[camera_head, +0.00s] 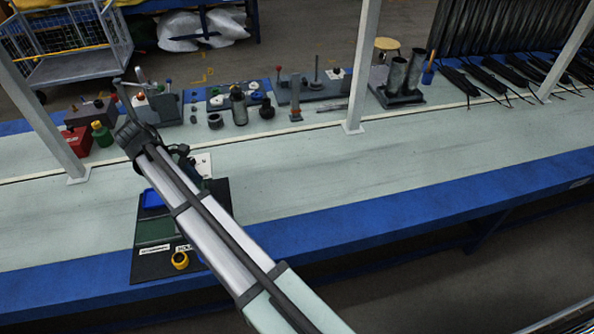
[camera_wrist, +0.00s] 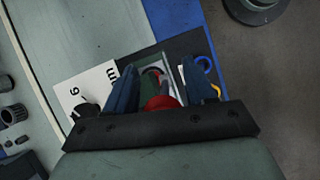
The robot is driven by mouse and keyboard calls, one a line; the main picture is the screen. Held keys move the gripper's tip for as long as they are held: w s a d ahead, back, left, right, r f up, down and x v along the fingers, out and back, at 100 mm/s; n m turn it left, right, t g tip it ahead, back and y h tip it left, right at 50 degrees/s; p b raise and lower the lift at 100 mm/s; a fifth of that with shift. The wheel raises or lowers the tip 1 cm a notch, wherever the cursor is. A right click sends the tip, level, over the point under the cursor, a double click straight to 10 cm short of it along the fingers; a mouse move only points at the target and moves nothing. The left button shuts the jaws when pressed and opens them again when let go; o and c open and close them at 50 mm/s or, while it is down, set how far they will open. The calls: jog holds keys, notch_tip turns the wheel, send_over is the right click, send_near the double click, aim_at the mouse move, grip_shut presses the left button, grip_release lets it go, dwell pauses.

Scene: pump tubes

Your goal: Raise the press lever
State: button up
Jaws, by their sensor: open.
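In the wrist view, a red rounded knob (camera_wrist: 162,103) shows between the fingers of my gripper (camera_wrist: 162,88). It looks like the end of the press lever, but the rest of the lever is hidden by my gripper. The two dark blue fingers are apart, one on each side of the knob. I cannot tell whether either touches it. A dark mat (camera_wrist: 188,46) lies below, with a white printed card (camera_wrist: 82,92) beside it. In the head view, my arm crosses over the mat (camera_head: 150,268) and hides most of the press area and my fingertips.
Several bottles, fittings and fixtures stand along the back, including a twin-cylinder stand (camera_head: 402,78). White posts (camera_head: 362,65) rise from the bench. The bench (camera_head: 400,160) right of the mat is clear.

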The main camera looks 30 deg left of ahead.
jog(key=w+d+f+g+y, duration=0.4)
jog(key=d+g+y, duration=0.1)
jog(key=g+y, duration=0.2)
jog(key=w+v, duration=0.1)
jog(key=v, duration=1.3)
jog(key=w+d+f+m, duration=0.3)
jog(key=w+d+f, duration=0.3)
jog(key=d, duration=0.1)
jog(key=w+d+f+m+t, duration=0.1)
jog(key=w+d+f+m, duration=0.3)
jog(key=d, duration=0.4)
jog(key=shift+w+d+f+y, duration=0.35)
jog(key=shift+w+f, duration=0.55)
jog(key=shift+w, duration=0.5)
